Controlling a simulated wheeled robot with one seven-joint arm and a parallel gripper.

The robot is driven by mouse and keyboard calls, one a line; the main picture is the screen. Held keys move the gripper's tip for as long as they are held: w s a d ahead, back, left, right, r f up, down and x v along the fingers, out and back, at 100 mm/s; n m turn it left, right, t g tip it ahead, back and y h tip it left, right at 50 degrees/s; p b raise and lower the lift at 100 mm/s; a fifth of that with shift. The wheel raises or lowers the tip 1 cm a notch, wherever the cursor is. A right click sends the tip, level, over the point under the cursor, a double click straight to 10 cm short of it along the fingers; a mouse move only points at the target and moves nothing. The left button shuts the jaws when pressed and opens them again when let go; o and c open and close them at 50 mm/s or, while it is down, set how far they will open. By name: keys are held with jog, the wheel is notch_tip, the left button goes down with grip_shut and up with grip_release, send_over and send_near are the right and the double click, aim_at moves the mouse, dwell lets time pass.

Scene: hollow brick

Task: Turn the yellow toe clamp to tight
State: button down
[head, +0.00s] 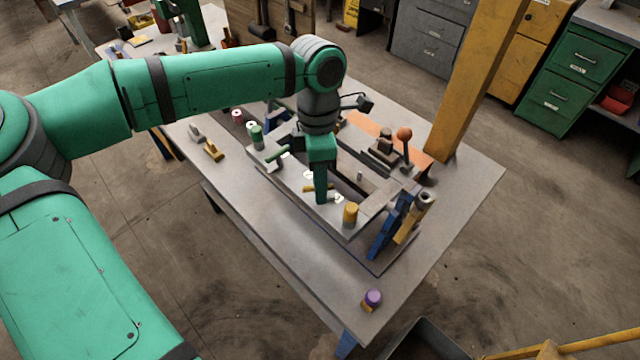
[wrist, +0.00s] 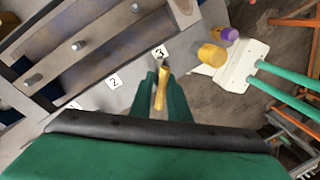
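The yellow toe clamp (wrist: 161,92) shows in the wrist view as a narrow yellow bar with a dark metal tip, beside the white tag marked 3 (wrist: 161,51). My gripper (wrist: 161,88) points down with one green finger on each side of the bar. The fingers are close together and the bar fills the gap between them. In the head view my gripper (head: 321,198) is low over the near edge of the grey fixture, and a bit of the yellow clamp (head: 308,188) shows beside it. The rest of the clamp is hidden by the fingers.
A yellow-topped cylinder (head: 351,213) stands close to the right of my gripper. A purple-capped piece (head: 372,298) is at the table's near corner. The table's front left strip (head: 250,220) is clear.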

jog(key=shift+n, duration=0.3)
jog(key=n, duration=0.2)
jog(key=shift+n+h, duration=0.3)
jog(key=shift+n, duration=0.1)
jog(key=shift+a+n+t+h, duration=0.1)
jog(key=shift+n+t+h, duration=0.2)
jog(key=shift+n, duration=1.7)
jog(key=c, duration=1.7)
grip_release()
jog(key=r, duration=0.3)
jog(key=w+a+r, duration=0.1)
jog(key=r, duration=0.6)
jog(key=shift+w+a+r, duration=0.25)
